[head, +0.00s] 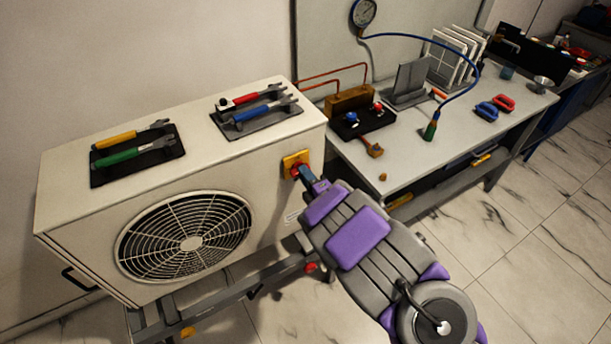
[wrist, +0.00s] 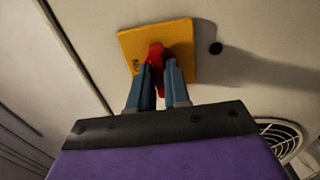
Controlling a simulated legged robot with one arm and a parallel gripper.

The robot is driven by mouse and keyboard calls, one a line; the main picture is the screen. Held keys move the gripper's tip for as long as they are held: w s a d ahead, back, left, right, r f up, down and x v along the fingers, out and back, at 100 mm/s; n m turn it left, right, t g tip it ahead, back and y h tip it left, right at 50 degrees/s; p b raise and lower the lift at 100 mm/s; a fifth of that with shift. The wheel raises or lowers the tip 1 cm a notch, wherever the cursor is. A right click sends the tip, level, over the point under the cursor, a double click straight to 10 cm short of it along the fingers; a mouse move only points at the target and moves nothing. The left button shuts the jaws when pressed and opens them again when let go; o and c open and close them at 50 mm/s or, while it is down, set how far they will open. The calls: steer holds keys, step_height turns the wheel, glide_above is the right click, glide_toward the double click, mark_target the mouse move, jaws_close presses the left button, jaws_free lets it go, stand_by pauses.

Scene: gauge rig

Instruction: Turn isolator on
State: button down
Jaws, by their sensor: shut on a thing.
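The isolator is a yellow plate with a red handle on the right end face of the white outdoor unit. In the head view the yellow plate (head: 291,160) shows above my gripper (head: 303,174), which reaches it from the lower right. In the wrist view the yellow plate (wrist: 185,37) appears tilted, with dark lettering at its left side that I cannot read fully. The red handle (wrist: 157,55) stands between the two blue fingers of my gripper (wrist: 163,80). The fingers are shut on the handle. Its lower part is partly hidden by the fingers.
The white unit (head: 75,215) has a round fan grille and tool trays with wrenches on top. A workbench (head: 405,165) stands to the right with a manifold, a blue hose and red and blue clamps. Tiled floor (head: 520,220) is open at the lower right.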

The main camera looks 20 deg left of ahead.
steer(key=shift+s+f, duration=0.1)
steer(key=m+p, duration=1.5)
steer(key=m, duration=0.2)
steer(key=shift+m, duration=0.4)
steer(key=shift+p, duration=0.35)
steer(key=c, duration=1.1)
jaws_free()
steer(key=shift+a, duration=0.2)
steer(key=shift+d, duration=0.2)
